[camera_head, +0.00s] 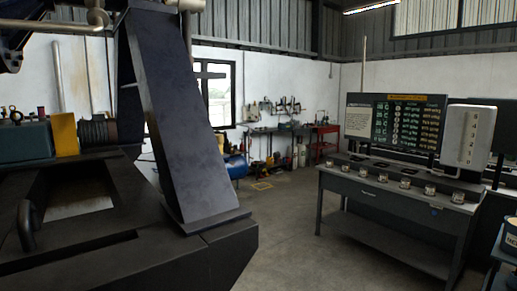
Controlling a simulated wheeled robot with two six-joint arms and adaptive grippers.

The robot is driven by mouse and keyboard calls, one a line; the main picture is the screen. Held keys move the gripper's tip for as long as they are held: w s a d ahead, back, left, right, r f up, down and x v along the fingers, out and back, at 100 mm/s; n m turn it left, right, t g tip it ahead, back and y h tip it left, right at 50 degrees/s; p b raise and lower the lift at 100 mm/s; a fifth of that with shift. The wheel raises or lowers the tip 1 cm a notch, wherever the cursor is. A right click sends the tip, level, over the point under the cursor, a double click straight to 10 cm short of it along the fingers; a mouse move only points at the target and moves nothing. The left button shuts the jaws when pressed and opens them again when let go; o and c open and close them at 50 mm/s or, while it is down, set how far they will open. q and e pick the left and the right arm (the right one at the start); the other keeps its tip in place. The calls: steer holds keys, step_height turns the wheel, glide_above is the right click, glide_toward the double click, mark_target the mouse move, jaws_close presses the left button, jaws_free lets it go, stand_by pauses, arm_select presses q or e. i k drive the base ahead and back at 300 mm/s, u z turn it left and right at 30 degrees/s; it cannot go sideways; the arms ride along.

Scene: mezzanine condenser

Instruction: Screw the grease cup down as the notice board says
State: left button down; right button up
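A dark notice board (380,150) with rows of green and yellow lettering stands at the back of a grey bench on the right. Its text is too small to read. A pale sheet of print (357,122) is at the board's left end. I cannot make out a grease cup for certain in this view. A large dark machine frame (190,110) with a slanted leg fills the left side. Neither of my grippers is in view.
Several small labelled tins (407,182) stand along the grey bench (390,200). A pale numbered panel (468,137) stands at its right end. A cluttered workbench (265,131) lines the far wall. The concrete floor (290,225) between machine and bench is clear.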

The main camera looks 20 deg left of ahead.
mark_target(220, 137)
steer(key=z, duration=0.15)
steer(key=i, duration=4.35)
steer(key=u, duration=3.5)
steer(key=i, duration=0.95)
steer(key=u, duration=2.35)
